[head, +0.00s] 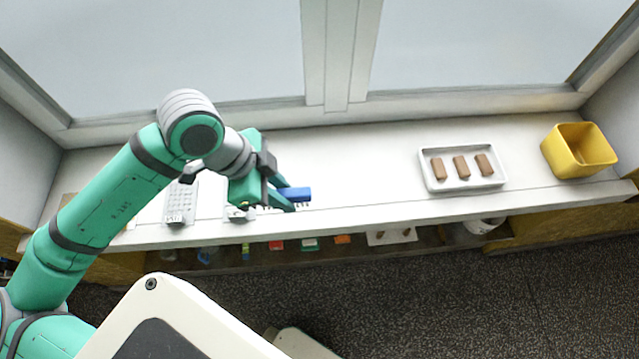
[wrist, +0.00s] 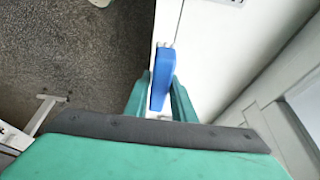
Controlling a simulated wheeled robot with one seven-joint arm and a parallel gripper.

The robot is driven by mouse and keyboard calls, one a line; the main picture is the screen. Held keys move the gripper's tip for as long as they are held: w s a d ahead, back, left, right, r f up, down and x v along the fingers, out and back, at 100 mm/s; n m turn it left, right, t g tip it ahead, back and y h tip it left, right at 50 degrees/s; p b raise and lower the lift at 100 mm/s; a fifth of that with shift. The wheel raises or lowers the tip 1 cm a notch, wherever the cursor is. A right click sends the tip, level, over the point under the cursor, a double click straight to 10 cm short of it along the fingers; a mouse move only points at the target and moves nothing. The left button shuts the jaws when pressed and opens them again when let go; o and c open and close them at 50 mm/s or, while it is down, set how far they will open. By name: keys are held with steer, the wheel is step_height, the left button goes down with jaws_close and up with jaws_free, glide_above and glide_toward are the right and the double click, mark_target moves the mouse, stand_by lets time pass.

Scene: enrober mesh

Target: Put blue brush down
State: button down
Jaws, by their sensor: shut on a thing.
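The blue brush (head: 295,194) is held in my gripper (head: 287,200), over the front part of the white counter in the head view. White bristles show at the brush's lower edge. In the wrist view the blue brush (wrist: 161,82) stands between the two green fingers of my gripper (wrist: 160,95), which are shut on it. The counter's front edge runs just beside the brush there. I cannot tell whether the brush touches the counter.
A white tray (head: 463,183) with three brown bars and a yellow bin (head: 578,150) stand on the right of the counter (head: 370,170). A grey mesh panel (head: 181,203) lies at left. The counter's middle is clear. Several items sit on a lower shelf (head: 345,253).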

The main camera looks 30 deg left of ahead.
steer(key=w+f, duration=0.2)
steer(key=w, duration=0.1)
steer(key=w+d+f, duration=0.1)
steer(key=w+f, duration=0.4)
steer(key=w, duration=0.1)
steer(key=shift+d+f, duration=0.25)
steer(key=shift+f, duration=0.05)
steer(key=shift+w+f, duration=0.15)
steer(key=shift+f, duration=0.75)
steer(key=shift+w+f, duration=0.1)
steer(key=shift+f, duration=0.8)
steer(key=shift+f, duration=0.1)
steer(key=c, duration=1.5)
jaws_free()
steer(key=v, duration=1.2)
steer(key=shift+s, duration=0.1)
